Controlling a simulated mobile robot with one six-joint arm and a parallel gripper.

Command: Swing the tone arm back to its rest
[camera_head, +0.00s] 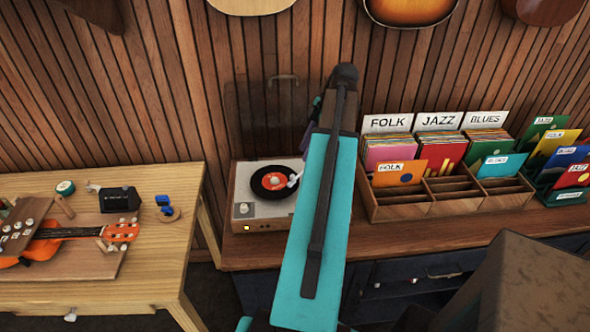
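A small turntable (263,210) with a pale top stands on the wooden counter, left of my arm. A black record with an orange-red label (273,181) lies on its platter. The white tone arm (294,180) is at the record's right side, its head end over the record. The base of the tone arm and its rest are hidden or too small to make out. My teal arm link covers the turntable's right edge.
A dark see-through lid (268,115) stands raised behind the turntable. A wooden record crate (395,212) with FOLK, JAZZ and BLUES cards stands to the right. A workbench (145,270) with an orange ukulele (48,248) is at the left. A brown box-like shape fills the lower right.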

